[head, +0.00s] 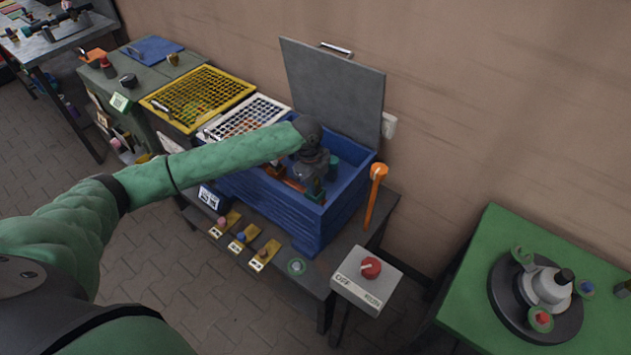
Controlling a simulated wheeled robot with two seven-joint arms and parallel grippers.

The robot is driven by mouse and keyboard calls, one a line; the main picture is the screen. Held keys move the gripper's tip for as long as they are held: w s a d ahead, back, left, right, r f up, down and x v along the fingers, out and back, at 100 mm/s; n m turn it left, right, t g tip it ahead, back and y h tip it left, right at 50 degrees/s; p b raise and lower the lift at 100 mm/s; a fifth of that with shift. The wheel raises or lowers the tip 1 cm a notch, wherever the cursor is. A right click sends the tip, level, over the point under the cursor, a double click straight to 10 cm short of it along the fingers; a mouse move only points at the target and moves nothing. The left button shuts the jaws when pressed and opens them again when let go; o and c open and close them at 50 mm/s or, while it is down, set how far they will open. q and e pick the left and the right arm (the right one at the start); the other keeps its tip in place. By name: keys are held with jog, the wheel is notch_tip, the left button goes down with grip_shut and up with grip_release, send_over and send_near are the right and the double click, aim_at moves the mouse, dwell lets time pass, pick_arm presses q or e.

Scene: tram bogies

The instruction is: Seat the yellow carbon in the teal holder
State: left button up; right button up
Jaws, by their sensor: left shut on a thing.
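My left gripper (313,183) reaches down into the open blue box (290,218). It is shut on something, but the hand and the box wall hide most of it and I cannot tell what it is. A small green piece (315,193) and orange-brown pieces show beside the fingers. A dark teal cylinder (333,168) stands inside the box, right of the hand. I cannot make out the yellow carbon. On the green table, a turntable (505,297) carries small green-teal holders (520,253), one with a red piece (542,319). My right gripper is not in view.
The box's grey lid (335,95) stands open behind it. A yellow grid crate (198,97) and a white grid crate (247,118) are on the left. An orange-topped post (376,185) and a red-knob switch box (368,278) stand right. Yellow plates (264,255) line the front.

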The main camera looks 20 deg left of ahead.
pick_arm(q)
jog(key=shift+s+f, duration=0.15)
jog(key=shift+f, duration=0.35)
